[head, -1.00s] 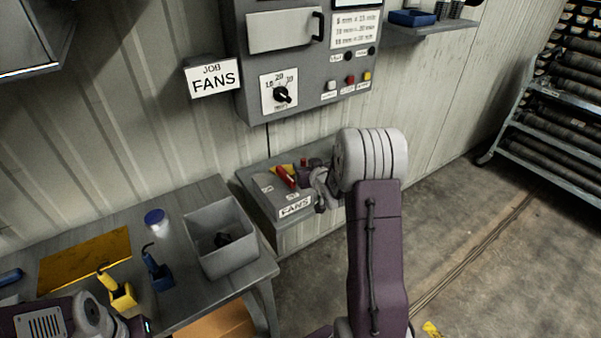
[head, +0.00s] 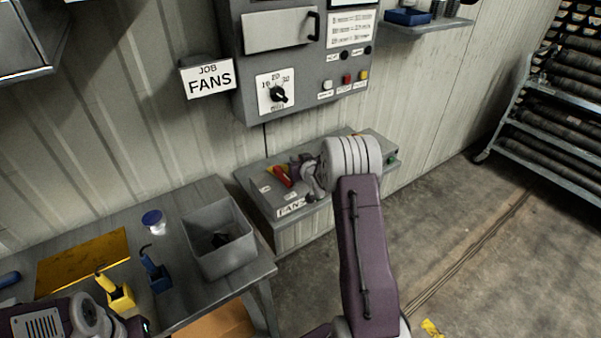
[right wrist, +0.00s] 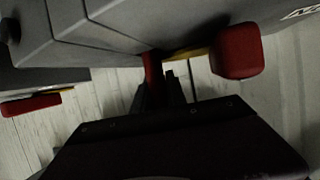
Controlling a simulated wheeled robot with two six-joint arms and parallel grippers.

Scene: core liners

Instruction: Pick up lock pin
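A grey FANS box (head: 262,200) by the wall bears a red handle (head: 284,177) with a yellow part (head: 268,171) beside it. I cannot tell for sure which piece is the lock pin. My right gripper (head: 308,178) is over the box, just right of the red handle, partly hidden by my wrist. In the right wrist view, its dark fingers (right wrist: 165,90) are close to a thin red piece (right wrist: 152,66), right of which is a red block-shaped handle (right wrist: 237,50). Contact is unclear. My left arm shows at the lower left; its fingers are not clear.
A bench (head: 190,293) holds a grey bin (head: 218,260), a yellow tag (head: 120,297), a blue tag (head: 157,276), a yellow sheet (head: 85,258) and a blue-lidded jar (head: 152,222). A control panel (head: 300,60) hangs above the box. The floor at right is mostly clear.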

